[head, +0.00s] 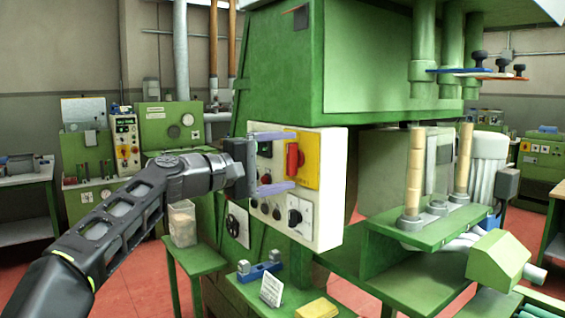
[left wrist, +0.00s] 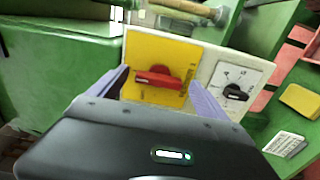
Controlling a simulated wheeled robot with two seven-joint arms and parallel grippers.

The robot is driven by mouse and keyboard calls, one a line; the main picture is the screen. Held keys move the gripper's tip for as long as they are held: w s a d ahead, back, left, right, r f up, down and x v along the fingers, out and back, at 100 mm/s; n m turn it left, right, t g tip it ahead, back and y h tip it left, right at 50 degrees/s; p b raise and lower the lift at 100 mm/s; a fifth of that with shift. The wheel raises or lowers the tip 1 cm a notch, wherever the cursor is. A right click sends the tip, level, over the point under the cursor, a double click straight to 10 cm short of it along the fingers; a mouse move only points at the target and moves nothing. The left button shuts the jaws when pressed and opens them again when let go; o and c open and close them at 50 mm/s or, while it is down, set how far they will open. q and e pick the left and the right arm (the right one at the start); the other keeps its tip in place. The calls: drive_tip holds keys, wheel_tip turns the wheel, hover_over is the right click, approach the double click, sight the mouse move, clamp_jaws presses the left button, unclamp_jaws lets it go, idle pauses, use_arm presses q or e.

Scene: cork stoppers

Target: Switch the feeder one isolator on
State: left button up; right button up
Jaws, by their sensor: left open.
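The feeder isolator is a red rotary handle (head: 293,158) on a yellow plate (head: 310,159), at the upper right of a white control panel (head: 328,190) on the green machine. In the head view the handle looks upright. The left wrist view also shows the red handle (left wrist: 158,78) on its yellow plate (left wrist: 172,52), framed between my fingers. My left gripper (head: 277,162) is open, its two purple fingers spread above and below the handle's height. Whether the fingers touch the handle or plate cannot be told. My right gripper is not in view.
A black selector knob (head: 294,217) on a white dial sits below the yellow plate, with several buttons to its left. A green shelf (head: 285,300) below holds a white card (head: 271,290) and a yellow block (head: 317,309).

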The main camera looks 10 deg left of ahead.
use_arm(q)
drive_tip(key=shift+s+a, duration=0.1)
drive_tip(key=b+v, duration=0.2)
drive_tip(key=v, duration=0.5)
drive_tip(key=shift+s, duration=0.2)
drive_tip(key=shift+a, duration=0.15)
